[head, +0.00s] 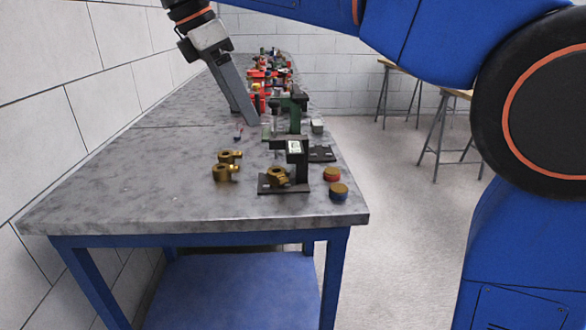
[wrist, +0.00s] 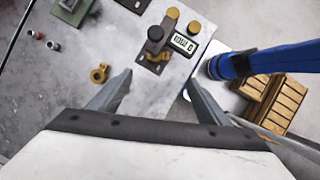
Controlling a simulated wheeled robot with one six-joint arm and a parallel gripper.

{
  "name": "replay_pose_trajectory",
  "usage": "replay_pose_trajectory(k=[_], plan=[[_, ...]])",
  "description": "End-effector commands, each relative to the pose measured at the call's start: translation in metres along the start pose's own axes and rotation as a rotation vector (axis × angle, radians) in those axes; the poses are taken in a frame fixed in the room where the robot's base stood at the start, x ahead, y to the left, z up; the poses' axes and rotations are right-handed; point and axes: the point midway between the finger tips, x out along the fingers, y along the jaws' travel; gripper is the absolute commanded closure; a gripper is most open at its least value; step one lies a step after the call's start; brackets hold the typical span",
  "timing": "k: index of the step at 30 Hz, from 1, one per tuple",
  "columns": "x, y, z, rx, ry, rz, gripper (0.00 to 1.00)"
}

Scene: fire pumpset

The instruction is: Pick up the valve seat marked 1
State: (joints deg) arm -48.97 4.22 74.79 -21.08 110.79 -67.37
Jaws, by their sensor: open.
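No number 1 can be read on any part, so I cannot tell which is the valve seat marked 1. Two brass ring-shaped pieces (head: 224,172) lie on the grey table top, and one brass piece (wrist: 99,74) shows in the wrist view, left of my gripper. Two round brass-topped caps, one with a red band (head: 331,174) and one with a blue band (head: 339,191), stand near the right edge. Small cylinders (wrist: 53,45) lie at the upper left of the wrist view. My gripper (wrist: 158,80) is open and empty above the table; it also shows in the head view (head: 252,122).
A black gauge stand with a display (head: 294,147) holds another brass piece (head: 278,177). A green stand (head: 298,112) and many small parts crowd the table behind. A wall runs along the left. The front left table top (head: 130,195) is clear.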

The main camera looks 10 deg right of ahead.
Motion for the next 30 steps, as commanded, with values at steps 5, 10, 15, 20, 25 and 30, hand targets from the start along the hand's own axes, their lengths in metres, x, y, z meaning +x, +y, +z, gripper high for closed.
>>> replay_pose_trajectory(k=[5, 10, 15, 20, 25, 30], plan=[[0.018, 0.000, 0.000, -0.003, -0.002, -0.002, 0.30], [0.048, -0.001, 0.000, -0.002, -0.001, -0.002, 0.30], [0.078, 0.000, 0.000, -0.001, -0.001, -0.003, 0.30], [0.103, 0.000, 0.000, -0.001, -0.001, -0.001, 0.30], [0.119, 0.001, 0.000, 0.000, 0.000, 0.000, 0.30], [0.128, 0.001, -0.001, -0.001, -0.001, -0.002, 0.30]])
